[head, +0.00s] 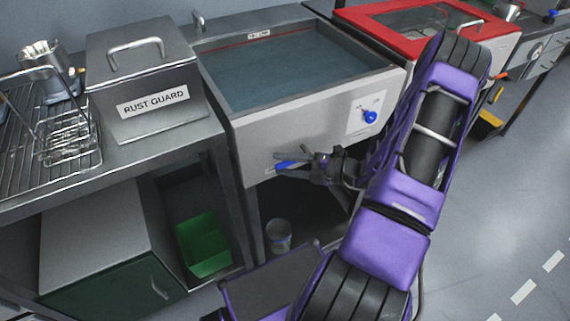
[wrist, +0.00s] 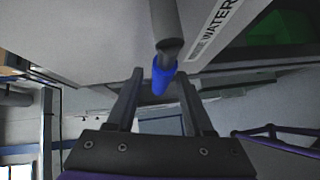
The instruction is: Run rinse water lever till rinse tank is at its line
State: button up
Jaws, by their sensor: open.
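The rinse tank (head: 246,135) is a grey sink-like basin in the middle of the head view. Blue-grey water (head: 285,78) stands in it. A thin reddish line runs along the back inner wall below a small white label (head: 258,34); I cannot tell exactly how the water meets it. The lever with a blue end (head: 285,167) is under the tank's front; the wrist view shows its grey rod and blue tip (wrist: 163,76). My gripper (head: 314,164) is open at the lever, with the blue tip between its two fingers in the wrist view. I cannot tell whether they touch it.
A blue knob (head: 370,117) sits on the tank's front panel. A label reading WATER (wrist: 216,33) is beside the lever. Left of the tank is a RUST GUARD box (head: 150,75); right is a red-framed lidded unit (head: 365,17). A green bin (head: 203,245) stands below.

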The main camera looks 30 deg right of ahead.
grip_shut()
dwell(1.3)
